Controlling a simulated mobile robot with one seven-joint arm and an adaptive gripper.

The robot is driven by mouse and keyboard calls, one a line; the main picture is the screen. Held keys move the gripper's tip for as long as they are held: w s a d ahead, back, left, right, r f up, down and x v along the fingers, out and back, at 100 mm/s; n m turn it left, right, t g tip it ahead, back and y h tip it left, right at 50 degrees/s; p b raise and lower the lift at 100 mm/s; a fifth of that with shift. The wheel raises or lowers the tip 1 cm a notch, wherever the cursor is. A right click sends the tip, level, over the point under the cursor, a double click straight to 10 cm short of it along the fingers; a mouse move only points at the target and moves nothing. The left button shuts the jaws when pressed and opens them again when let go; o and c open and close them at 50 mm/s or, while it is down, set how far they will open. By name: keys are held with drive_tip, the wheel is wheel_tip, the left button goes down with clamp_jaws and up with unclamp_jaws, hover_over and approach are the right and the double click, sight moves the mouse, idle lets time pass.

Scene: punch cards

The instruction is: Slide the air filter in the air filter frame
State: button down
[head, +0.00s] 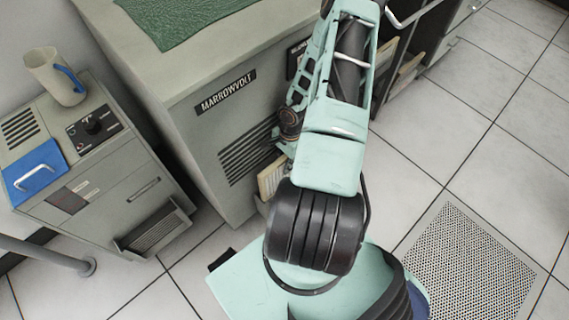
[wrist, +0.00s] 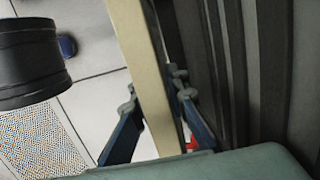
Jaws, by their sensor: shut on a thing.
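A flat cream-edged panel, apparently the air filter (wrist: 140,50), stands on edge between the blue-grey fingers of my gripper (wrist: 154,88) in the wrist view. The fingers are shut on it, one on each side. In the head view a cream, ribbed piece of the filter (head: 271,178) shows beside my arm, in front of the grey cabinet's lower side. I cannot make out the air filter frame for certain. Dark grey upright ribs (wrist: 235,70) stand close to the right of the filter in the wrist view.
The grey MARROWVOLT cabinet (head: 205,135) has side slots and a green cloth (head: 180,22) on top. A smaller grey unit (head: 100,195) at left carries a mug (head: 52,75) and a tilted-out lower vent (head: 155,230). Tiled floor is clear at right, around a perforated floor plate (head: 465,270).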

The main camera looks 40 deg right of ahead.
drive_tip(key=shift+f, duration=0.9)
drive_tip(key=shift+f+b, duration=0.45)
drive_tip(key=shift+f, duration=1.05)
drive_tip(key=shift+f+b, duration=0.45)
drive_tip(key=shift+f, duration=0.95)
drive_tip(key=shift+f+b, duration=0.7)
drive_tip(key=shift+f, duration=0.95)
